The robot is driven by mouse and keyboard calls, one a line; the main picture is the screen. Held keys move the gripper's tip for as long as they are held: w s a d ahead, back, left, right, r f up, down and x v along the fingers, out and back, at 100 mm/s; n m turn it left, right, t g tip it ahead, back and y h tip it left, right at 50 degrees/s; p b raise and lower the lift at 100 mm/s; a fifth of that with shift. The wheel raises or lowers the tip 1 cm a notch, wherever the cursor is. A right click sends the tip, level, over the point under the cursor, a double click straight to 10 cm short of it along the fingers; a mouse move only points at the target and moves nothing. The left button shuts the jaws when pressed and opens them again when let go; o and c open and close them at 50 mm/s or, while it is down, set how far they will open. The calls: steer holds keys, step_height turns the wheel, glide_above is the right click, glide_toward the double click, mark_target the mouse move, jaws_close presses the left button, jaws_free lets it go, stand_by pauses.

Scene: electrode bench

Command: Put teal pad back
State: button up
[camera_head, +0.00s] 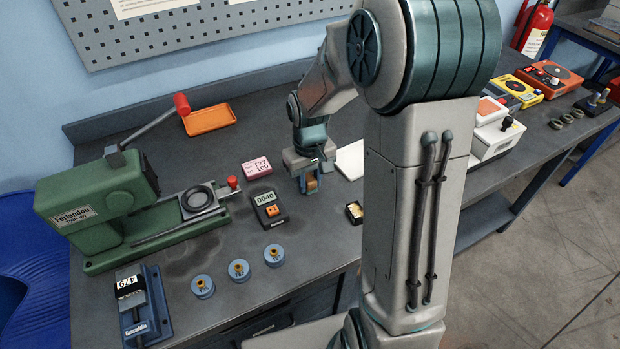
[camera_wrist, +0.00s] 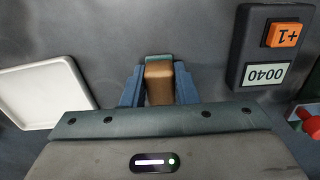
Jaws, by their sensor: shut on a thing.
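My gripper (camera_head: 309,184) points down over the bench, right of the dark device reading 0040. Its two blue-grey fingers (camera_wrist: 158,88) are shut on a small tan-brown block with a teal edge, which I take as the teal pad (camera_wrist: 159,58). The held piece also shows as a brown patch between the fingers in the head view (camera_head: 311,184). Much of it is hidden by the fingers, and I cannot tell whether it touches the bench. A white tray (camera_head: 343,160) lies right of my gripper, partly hidden by my arm; it also shows in the wrist view (camera_wrist: 20,82).
The 0040 device (camera_head: 272,222) carries an orange +1 block (camera_head: 272,211). A pink T27 block (camera_head: 256,168) and a small dark box (camera_head: 354,220) lie nearby. Several blue round pieces (camera_head: 239,270) stand in front. A green press (camera_head: 95,200) fills the left; an orange tray (camera_head: 211,128) stands behind.

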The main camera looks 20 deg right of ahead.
mark_target(309, 178)
steer(key=shift+f, duration=0.2)
steer(key=o, duration=0.9)
steer(key=shift+o, duration=0.2)
steer(key=shift+r, duration=0.1)
step_height(309, 178, up, 12)
steer(key=s+r+m+t, duration=0.1)
steer(key=s+m+t, duration=0.1)
steer(key=s, duration=1.4)
steer(key=shift+s+t, duration=0.3)
steer(key=shift+t, duration=0.3)
